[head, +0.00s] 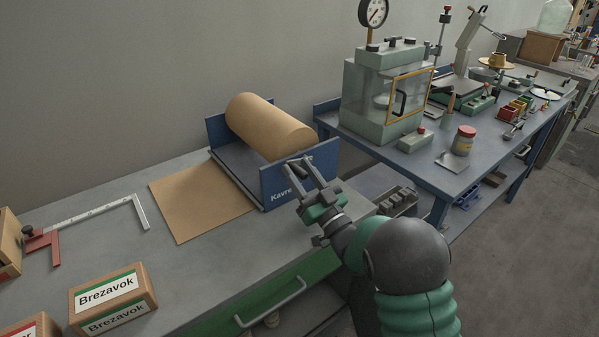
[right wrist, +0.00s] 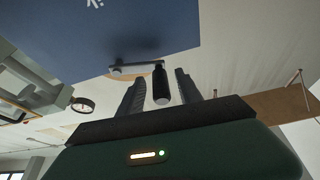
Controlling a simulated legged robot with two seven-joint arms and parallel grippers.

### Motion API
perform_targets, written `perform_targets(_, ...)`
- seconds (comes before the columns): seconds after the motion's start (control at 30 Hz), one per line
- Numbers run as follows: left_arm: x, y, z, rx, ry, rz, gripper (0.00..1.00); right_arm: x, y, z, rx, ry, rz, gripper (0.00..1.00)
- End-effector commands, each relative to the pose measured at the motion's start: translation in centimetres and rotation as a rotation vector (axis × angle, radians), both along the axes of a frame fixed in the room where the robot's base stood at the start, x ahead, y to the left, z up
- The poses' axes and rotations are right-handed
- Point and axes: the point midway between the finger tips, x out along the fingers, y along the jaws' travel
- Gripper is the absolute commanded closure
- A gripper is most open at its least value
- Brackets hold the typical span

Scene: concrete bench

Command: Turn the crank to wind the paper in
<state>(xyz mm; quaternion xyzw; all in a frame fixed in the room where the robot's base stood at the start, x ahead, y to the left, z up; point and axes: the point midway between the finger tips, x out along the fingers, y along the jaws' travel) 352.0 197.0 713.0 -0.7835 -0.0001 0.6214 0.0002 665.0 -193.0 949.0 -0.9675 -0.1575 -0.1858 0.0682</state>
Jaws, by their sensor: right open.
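A brown paper roll (head: 268,127) lies in a blue holder (head: 290,184), with a loose sheet of paper (head: 200,203) spread out to the left on the bench. In the right wrist view the crank has a light grey arm (right wrist: 135,68) on the blue side panel (right wrist: 110,30) and a black handle (right wrist: 161,88). My right gripper (head: 300,165) is at the holder's right side panel. Its fingers (right wrist: 159,82) are open, one on each side of the black handle, with gaps visible. In the head view the gripper largely hides the crank. My left gripper is not in view.
A square ruler (head: 98,211) and a Brezavok box (head: 113,297) lie at the left of the bench. A metal block (head: 398,202) stands just right of my gripper. A blue table (head: 440,180) with a glass-fronted device (head: 392,90) stands behind right.

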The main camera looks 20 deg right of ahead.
Motion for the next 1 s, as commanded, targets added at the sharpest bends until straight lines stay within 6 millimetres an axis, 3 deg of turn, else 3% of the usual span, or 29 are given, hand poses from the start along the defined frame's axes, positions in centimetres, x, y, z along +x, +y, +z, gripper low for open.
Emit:
perform_targets(0.03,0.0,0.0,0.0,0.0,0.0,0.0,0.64,-0.01,0.0,-0.01,0.0,0.0,0.0,0.58)
perform_targets(0.37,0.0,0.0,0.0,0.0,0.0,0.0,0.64,-0.04,0.0,-0.02,0.0,0.0,0.0,1.0)
perform_targets(1.0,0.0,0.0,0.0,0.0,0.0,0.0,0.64,-0.05,-0.03,-0.07,-0.001,0.001,0.0,1.0)
